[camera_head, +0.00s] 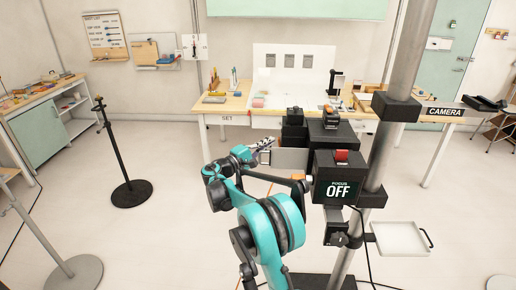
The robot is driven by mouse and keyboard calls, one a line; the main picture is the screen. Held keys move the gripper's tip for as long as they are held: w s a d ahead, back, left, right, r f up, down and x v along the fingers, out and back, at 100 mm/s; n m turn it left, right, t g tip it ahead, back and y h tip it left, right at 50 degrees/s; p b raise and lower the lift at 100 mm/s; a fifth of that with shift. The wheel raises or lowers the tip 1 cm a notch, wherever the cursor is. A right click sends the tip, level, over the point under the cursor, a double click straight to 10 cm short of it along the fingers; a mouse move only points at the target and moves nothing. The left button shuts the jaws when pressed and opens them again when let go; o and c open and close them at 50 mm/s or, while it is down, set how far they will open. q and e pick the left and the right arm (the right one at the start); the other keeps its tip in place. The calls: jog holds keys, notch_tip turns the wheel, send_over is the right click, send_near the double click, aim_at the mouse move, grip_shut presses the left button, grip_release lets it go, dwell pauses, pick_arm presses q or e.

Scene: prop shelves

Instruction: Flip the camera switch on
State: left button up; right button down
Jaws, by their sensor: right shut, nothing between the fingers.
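A black box (323,187) on a metal pole stands right of centre, and its face reads "FOCUS OFF". A red switch (341,155) sits on top of it. A sign reading "CAMERA" (445,111) shows farther right, near a black device (485,102). My right gripper (264,145) is shut and empty, left of the box and apart from the red switch. Its fingers are small and partly unclear in this view. My left gripper is out of view.
The vertical pole (395,90) rises beside the box. A white tray (401,239) is low on the right. Black cases (331,132) stand behind the box, before a workbench (213,104). A black stand (131,193) is at left, with open floor around it.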

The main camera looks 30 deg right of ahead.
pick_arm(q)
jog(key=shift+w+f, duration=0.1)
pick_arm(e)
jog(key=shift+s+d, duration=0.1)
jog(key=shift+d, duration=0.15)
